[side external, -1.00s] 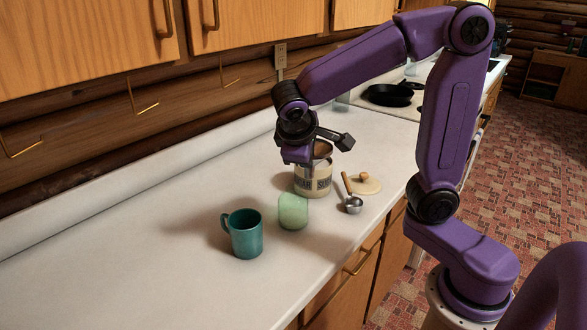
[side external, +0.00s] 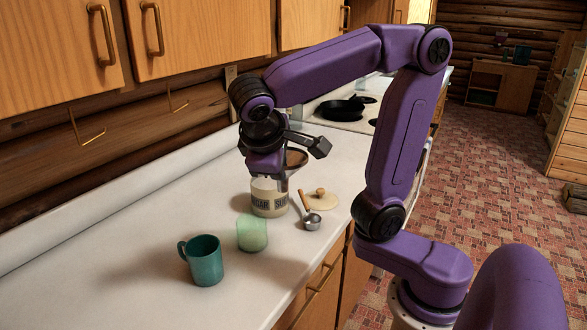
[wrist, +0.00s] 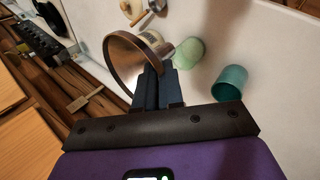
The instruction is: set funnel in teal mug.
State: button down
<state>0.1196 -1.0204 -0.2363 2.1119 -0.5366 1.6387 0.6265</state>
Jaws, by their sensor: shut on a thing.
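My gripper (side external: 277,181) is shut on the funnel, a metallic cone with a brown rim. The funnel (side external: 297,158) is held above the canister in the side view, partly hidden behind my gripper. In the wrist view the funnel (wrist: 128,62) is tilted, its wide rim to the left of my gripper's dark fingers (wrist: 157,70). The teal mug (side external: 205,263) stands upright on the counter, handle to the left, nearer the camera and apart from my gripper. It also shows in the wrist view (wrist: 229,84), right of the fingers.
A pale green cup (side external: 252,235) stands between the mug and a cream canister (side external: 268,204). A lid (side external: 322,202) and a metal scoop (side external: 311,222) lie right of the canister. A black pan (side external: 341,109) is at the back. The counter (side external: 120,255) is clear left of the mug.

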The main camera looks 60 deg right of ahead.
jog(key=w+a+f+m+g, duration=0.2)
jog(key=w+a+f+m, duration=0.2)
jog(key=w+a, duration=0.8)
jog(key=shift+w+f+h, duration=0.4)
jog(key=shift+w+f, duration=0.15)
jog(key=shift+w, duration=0.85)
jog(key=shift+f, duration=2.95)
jog(key=shift+f, duration=2.65)
jog(key=c, duration=1.2)
grip_release()
jog(key=shift+s, duration=0.1)
jog(key=shift+f, duration=0.15)
jog(key=shift+g, duration=0.3)
